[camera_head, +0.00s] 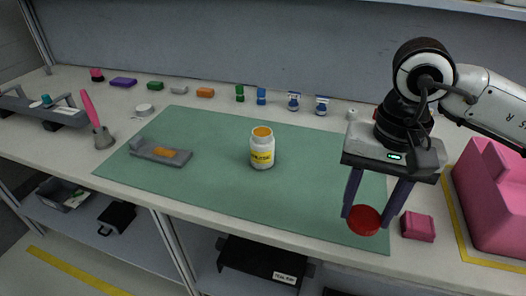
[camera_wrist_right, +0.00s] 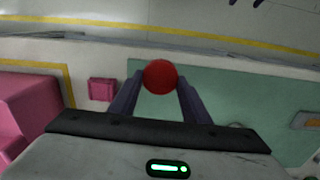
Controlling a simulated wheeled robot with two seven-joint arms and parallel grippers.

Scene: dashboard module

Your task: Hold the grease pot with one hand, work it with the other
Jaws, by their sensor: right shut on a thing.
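The grease pot (camera_head: 262,150) is a white jar with a yellow label. It stands upright and open on the green mat (camera_head: 210,195), with orange grease showing at its mouth. My right gripper (camera_head: 371,216) is shut on a round red lid (camera_head: 365,220), held at the mat's front right, well to the right of the pot. The lid also shows between the fingers in the right wrist view (camera_wrist_right: 160,77). My left gripper is not in the head view.
A grey tray (camera_head: 172,152) with an orange piece lies on the mat's left. A pink brush (camera_head: 92,108) stands in a holder. Small blocks and bottles line the back. A pink block (camera_head: 417,227) and large pink box (camera_head: 495,195) stand right of my gripper. The mat around the pot is clear.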

